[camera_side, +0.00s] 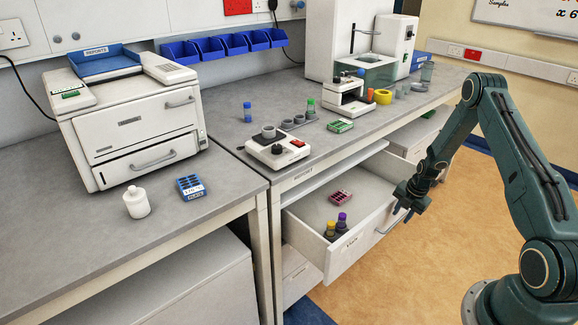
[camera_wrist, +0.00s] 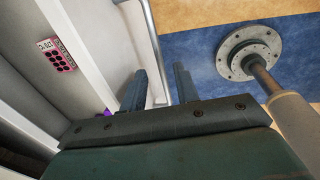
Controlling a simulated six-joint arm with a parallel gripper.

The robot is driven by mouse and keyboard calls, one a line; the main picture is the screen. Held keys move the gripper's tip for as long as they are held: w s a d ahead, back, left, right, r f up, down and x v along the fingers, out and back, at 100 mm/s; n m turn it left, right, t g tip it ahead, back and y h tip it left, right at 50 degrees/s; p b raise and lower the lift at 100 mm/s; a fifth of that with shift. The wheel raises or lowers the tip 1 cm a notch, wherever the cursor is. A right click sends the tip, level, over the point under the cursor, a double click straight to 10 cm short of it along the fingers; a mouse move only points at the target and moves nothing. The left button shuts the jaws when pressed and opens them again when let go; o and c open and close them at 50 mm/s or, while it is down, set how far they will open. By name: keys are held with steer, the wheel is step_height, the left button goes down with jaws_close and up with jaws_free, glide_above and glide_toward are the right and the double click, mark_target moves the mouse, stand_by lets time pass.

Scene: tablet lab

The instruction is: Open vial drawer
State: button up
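The vial drawer (camera_side: 343,252) is pulled out from under the bench, its inside open to view. It holds a yellow-topped vial and a purple-topped vial (camera_side: 342,221) at the front corner and a pink rack (camera_side: 340,197) farther back. Its light metal handle (camera_side: 391,223) is on the front face. My gripper (camera_side: 405,211) is at the handle, pointing down. In the wrist view my gripper (camera_wrist: 160,86) has its two fingers apart, with the handle bar (camera_wrist: 151,38) running between them. I see no firm contact. The pink rack (camera_wrist: 57,55) shows at left there.
On the bench above stand a white heating device (camera_side: 277,148), a green rack (camera_side: 340,125) and several vials. A white analyser (camera_side: 130,120) is on the left bench. Another drawer front (camera_side: 298,276) lies below. The tan floor (camera_side: 420,270) before the drawer is clear.

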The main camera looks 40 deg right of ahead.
steer(key=shift+w+f, duration=0.15)
steer(key=shift+f, duration=0.75)
jaws_close()
